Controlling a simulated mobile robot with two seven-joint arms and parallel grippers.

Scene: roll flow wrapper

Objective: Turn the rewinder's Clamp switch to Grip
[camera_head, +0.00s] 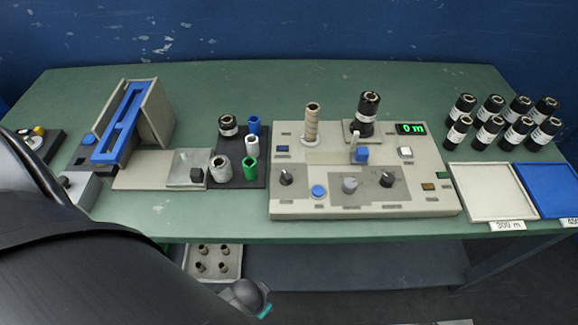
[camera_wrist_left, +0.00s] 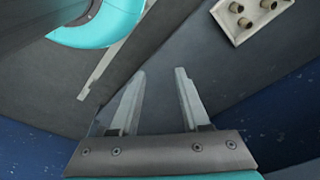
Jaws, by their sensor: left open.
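The rewinder (camera_head: 330,208) is a beige console on the green table, with a green display (camera_head: 410,129) reading 0 m. A brown core (camera_head: 312,125) and a black roll (camera_head: 367,115) stand upright at its back. Its front panel has a left dark knob (camera_head: 286,177), a blue button (camera_head: 318,191), a grey knob (camera_head: 350,185) and a right dark knob (camera_head: 387,179). The labels are too small to read, so I cannot tell which is the Clamp switch or its setting. My left gripper (camera_wrist_left: 160,75) is open and empty, away from the console. My right gripper is not in view.
Left of the console are a dark tray (camera_head: 238,182) with coloured cores and a blue-topped machine (camera_head: 122,125). Right are several black rolls (camera_head: 490,120), a white tray (camera_head: 490,192) and a blue tray (camera_head: 548,190). A core tray (camera_head: 212,262) sits below the table's front edge.

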